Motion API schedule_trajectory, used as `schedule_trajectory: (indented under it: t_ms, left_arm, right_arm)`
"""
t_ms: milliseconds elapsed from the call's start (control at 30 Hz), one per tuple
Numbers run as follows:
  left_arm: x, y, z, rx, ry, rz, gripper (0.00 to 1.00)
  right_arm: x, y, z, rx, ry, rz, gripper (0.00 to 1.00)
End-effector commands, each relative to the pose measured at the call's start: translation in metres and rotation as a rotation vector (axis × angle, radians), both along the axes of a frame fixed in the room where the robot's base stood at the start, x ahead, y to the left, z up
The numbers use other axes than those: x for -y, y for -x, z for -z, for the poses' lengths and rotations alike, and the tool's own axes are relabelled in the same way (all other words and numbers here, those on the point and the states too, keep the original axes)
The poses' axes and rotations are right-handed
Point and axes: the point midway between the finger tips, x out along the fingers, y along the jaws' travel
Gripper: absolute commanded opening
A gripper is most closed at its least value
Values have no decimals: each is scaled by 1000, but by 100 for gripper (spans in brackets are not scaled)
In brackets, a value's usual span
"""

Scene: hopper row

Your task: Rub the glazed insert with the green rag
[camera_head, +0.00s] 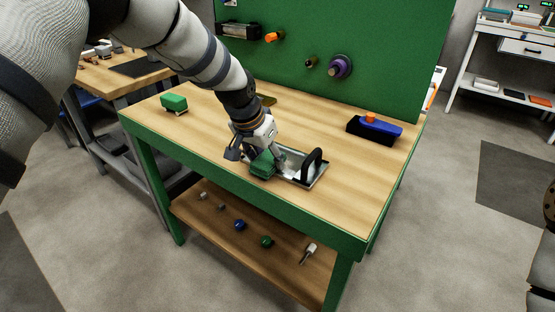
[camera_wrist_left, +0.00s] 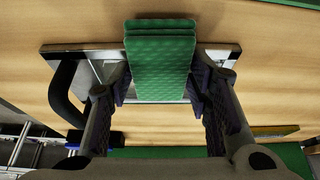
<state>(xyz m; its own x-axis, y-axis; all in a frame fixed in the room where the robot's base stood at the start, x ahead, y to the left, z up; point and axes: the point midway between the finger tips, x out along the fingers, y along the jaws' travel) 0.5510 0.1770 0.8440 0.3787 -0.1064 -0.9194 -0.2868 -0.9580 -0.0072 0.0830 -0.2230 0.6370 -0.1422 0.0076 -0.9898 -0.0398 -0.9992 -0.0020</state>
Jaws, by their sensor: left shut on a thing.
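The green rag (camera_head: 263,164) is a folded, thick pad. My left gripper (camera_head: 262,151) is shut on it, with one finger on each side in the left wrist view (camera_wrist_left: 160,90); the rag also shows there (camera_wrist_left: 160,60). The glazed insert (camera_head: 312,179), a shiny pale panel in a metal frame with an upright black handle (camera_head: 312,163), lies on the bench. The rag is at the insert's left end in the head view and covers part of it. I cannot tell whether they touch. My right gripper is not in view.
The wooden bench top (camera_head: 225,120) has a green block (camera_head: 174,102) at the left and a blue-and-black tool (camera_head: 375,127) at the right. A green panel (camera_head: 370,60) with knobs rises behind. Small parts lie on the lower shelf (camera_head: 220,210). The bench's right part is mostly clear.

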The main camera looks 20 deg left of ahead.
Motion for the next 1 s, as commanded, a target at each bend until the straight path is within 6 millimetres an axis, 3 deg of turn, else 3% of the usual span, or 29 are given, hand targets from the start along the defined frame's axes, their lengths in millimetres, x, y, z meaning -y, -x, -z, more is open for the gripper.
schedule_trajectory:
  t_ms: [467,767,1000]
  left_arm:
    - [-2,2,3,-9,-1,-1,14]
    - [-30,-8,0,-7,0,-1,14]
    - [-31,-9,-3,-3,-1,1,14]
  right_arm:
    - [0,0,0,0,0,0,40]
    - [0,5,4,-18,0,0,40]
    - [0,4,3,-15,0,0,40]
